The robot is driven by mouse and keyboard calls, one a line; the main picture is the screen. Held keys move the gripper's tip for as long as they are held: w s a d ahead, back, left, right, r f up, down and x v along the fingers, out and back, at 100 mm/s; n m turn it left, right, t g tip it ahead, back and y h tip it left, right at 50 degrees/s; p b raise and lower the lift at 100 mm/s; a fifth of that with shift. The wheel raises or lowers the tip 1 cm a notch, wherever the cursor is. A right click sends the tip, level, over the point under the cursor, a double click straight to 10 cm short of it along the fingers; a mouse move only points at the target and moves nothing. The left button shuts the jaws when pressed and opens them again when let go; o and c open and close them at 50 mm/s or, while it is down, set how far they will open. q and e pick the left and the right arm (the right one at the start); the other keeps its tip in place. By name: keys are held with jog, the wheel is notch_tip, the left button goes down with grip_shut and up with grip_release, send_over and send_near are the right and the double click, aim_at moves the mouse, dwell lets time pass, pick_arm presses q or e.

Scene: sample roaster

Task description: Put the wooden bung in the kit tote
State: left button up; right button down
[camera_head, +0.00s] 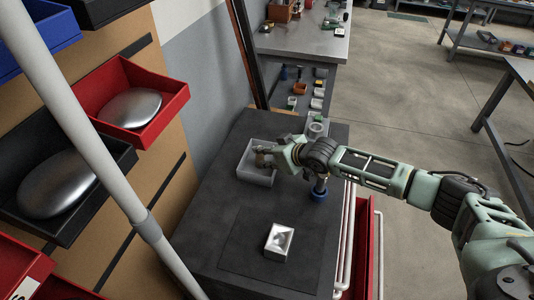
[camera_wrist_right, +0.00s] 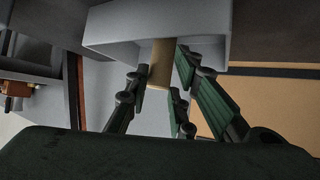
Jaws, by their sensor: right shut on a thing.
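The wooden bung (camera_wrist_right: 160,65) is a tan cylinder between the fingers of my right gripper (camera_wrist_right: 161,76) in the right wrist view. My right gripper (camera_head: 268,154) is shut on it; in the head view the fingertips are over the grey kit tote. The tote (camera_head: 255,178) is an open box on the dark bench top; its pale wall (camera_wrist_right: 110,38) also shows in the wrist view. The bung's far end overlaps the tote's opening there. I cannot tell whether it touches the tote floor. My left gripper is not in view.
A small silver tray (camera_head: 269,252) lies on a dark mat in front of the tote. A blue-based item (camera_head: 319,194) stands under my right wrist. Red and black wall bins (camera_head: 170,103) hold silver objects at the left. A grey pole (camera_head: 90,155) crosses the left side.

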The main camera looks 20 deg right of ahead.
jog(key=c, duration=1.5)
grip_release()
jog(key=shift+f, duration=0.1)
jog(key=shift+r, duration=0.2)
jog(key=v, duration=1.2)
jog(key=shift+f, duration=0.1)
